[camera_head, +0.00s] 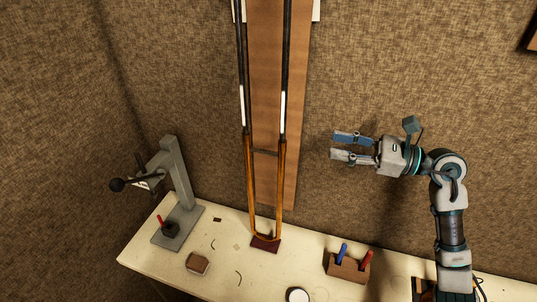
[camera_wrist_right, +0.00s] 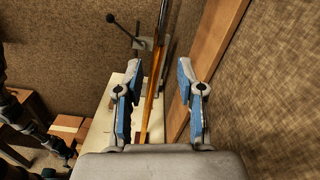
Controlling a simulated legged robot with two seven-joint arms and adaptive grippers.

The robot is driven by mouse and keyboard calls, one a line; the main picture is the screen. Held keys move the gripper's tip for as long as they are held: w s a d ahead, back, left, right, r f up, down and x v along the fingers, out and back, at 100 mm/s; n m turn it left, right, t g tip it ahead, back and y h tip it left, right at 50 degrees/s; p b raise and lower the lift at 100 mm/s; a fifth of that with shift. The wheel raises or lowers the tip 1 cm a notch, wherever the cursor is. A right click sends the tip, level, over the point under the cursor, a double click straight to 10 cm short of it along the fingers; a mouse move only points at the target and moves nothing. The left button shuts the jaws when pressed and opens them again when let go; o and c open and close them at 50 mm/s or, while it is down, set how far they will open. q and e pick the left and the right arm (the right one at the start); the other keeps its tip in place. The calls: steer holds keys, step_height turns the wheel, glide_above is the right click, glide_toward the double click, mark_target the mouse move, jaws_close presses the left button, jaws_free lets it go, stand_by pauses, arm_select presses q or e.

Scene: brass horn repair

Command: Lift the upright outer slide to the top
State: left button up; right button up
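The brass outer slide (camera_head: 249,190) stands upright in front of a wooden board, its curved bottom end on a dark red pad (camera_head: 264,244) on the bench. Dark inner tubes with pale lower sections run up from its two legs. My right gripper (camera_head: 333,146) is open and empty, to the right of the slide and level with the upper part of its legs, fingers pointing left. In the right wrist view, the slide (camera_wrist_right: 153,92) appears beyond and between the open blue-padded fingers (camera_wrist_right: 160,75), touching neither. My left gripper is not in view.
The wooden board (camera_head: 275,110) stands against the brown wall behind the slide. A grey lever press (camera_head: 178,190) stands at the bench's left. A wooden block with blue and red handles (camera_head: 347,267) sits right of the slide. Small items lie on the cream bench (camera_head: 215,275).

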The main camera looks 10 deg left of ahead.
step_height(320, 180, down, 7)
steer(key=b, duration=0.5)
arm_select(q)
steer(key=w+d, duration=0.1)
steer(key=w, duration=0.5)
arm_select(e)
steer(key=p, duration=0.2)
glide_toward(251, 149)
steer(key=a, duration=0.2)
steer(key=w+a, duration=0.1)
steer(key=a, duration=0.2)
steer(key=shift+a+f, duration=0.15)
steer(key=shift+a, duration=0.05)
steer(key=shift+w+a+f, duration=0.1)
steer(key=shift+w+a, duration=0.05)
steer(key=shift+a, duration=0.4)
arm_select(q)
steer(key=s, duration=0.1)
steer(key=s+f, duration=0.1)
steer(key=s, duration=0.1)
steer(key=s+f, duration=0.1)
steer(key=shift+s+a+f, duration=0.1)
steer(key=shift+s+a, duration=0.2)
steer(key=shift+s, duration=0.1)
arm_select(e)
steer(key=shift+d, duration=0.1)
jaws_close()
